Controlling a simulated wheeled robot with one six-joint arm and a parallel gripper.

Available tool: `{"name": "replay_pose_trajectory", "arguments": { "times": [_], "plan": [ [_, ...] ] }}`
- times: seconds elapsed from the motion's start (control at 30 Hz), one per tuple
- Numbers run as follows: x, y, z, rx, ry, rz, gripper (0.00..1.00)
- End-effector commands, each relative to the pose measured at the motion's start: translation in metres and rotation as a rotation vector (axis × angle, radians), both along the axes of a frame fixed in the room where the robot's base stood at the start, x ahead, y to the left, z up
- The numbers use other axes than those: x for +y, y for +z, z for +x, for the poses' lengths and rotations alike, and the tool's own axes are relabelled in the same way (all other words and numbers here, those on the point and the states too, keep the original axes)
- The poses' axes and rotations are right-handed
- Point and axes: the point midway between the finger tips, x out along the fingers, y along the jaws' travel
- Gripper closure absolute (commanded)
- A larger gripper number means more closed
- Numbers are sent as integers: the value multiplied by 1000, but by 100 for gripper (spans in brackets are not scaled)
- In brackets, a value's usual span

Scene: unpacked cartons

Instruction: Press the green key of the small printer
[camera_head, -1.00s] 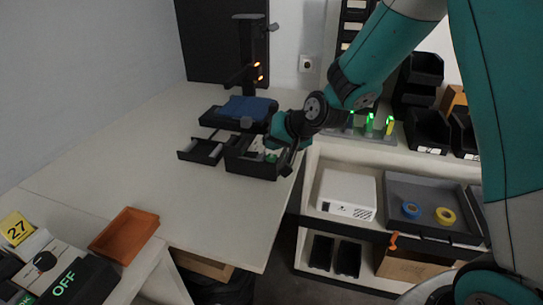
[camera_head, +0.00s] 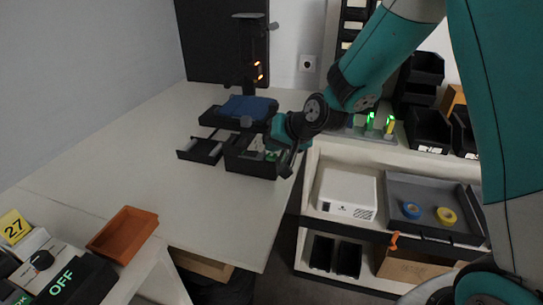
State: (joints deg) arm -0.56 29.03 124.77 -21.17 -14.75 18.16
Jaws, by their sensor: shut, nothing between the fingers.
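A black open-topped box (camera_head: 250,168) stands on the pale table, with small grey and greenish items inside. I cannot tell whether it is the small printer or holds it; no green key is clearly legible there. My gripper (camera_head: 287,164) points down at the box's right end, shut and empty. Its tips are dark against the box, so I cannot tell whether they touch anything. A white box-shaped device (camera_head: 347,194) with a vented front sits on the right shelf. At the lower left a dark panel reads OFF (camera_head: 62,283), with a small green OK mark (camera_head: 20,299) at the picture's edge.
An orange tray (camera_head: 123,234) stands at the front left. A grey tray (camera_head: 430,200) holds blue and yellow tape rolls. The middle of the table is clear.

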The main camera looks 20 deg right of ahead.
Motion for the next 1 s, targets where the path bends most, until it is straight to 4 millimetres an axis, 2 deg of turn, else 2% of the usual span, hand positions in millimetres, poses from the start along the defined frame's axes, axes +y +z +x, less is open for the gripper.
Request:
{"name": "replay_pose_trajectory", "arguments": {
  "times": [1.0],
  "plan": [
    [0,-10,0,1,1,0,100]
  ]
}}
